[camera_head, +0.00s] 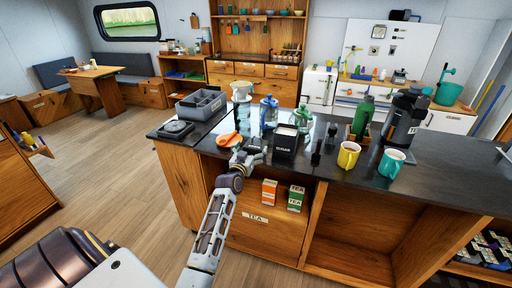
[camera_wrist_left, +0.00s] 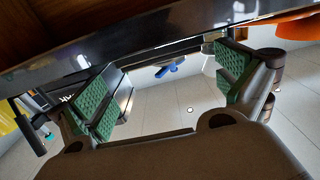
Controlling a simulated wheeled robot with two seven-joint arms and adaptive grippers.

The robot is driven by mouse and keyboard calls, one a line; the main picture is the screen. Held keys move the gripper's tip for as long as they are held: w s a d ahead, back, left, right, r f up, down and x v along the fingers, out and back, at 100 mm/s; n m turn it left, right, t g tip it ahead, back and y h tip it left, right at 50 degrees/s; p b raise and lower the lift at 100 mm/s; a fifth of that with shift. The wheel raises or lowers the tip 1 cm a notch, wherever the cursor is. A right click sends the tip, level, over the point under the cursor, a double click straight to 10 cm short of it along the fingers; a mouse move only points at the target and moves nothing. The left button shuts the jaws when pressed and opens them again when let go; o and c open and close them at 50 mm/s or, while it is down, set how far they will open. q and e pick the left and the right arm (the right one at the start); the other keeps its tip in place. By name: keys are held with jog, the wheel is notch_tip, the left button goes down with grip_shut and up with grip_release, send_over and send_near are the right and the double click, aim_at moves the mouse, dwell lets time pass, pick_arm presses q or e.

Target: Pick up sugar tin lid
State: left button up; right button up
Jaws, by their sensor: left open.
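The sugar tin (camera_head: 286,147) is a black box with a white SUGAR label, upright near the counter's front edge in the head view. My left gripper (camera_head: 250,156) is just left of the tin, low over the counter's front edge, apart from the tin as far as I can see. In the left wrist view my left gripper (camera_wrist_left: 168,82) has its green pads wide apart with nothing held between them. A dark shape partly behind one finger there may be the tin. My right gripper is not in view.
The dark counter (camera_head: 440,187) carries an orange item (camera_head: 229,140), a blue-lidded jar (camera_head: 269,112), a green-lidded jar (camera_head: 303,118), a yellow mug (camera_head: 348,156), a teal mug (camera_head: 391,164) and a coffee machine (camera_head: 405,120). Small dark items stand right of the tin. Tea boxes (camera_head: 295,198) sit on the shelf below.

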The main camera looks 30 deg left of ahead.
aim_at(256, 145)
pick_arm(q)
jog(key=shift+w+a, duration=0.15)
jog(key=shift+w, duration=0.45)
jog(key=shift+a+x, duration=0.2)
jog(key=shift+x, duration=2.3)
jog(key=shift+r, duration=0.15)
jog(key=c, duration=0.9)
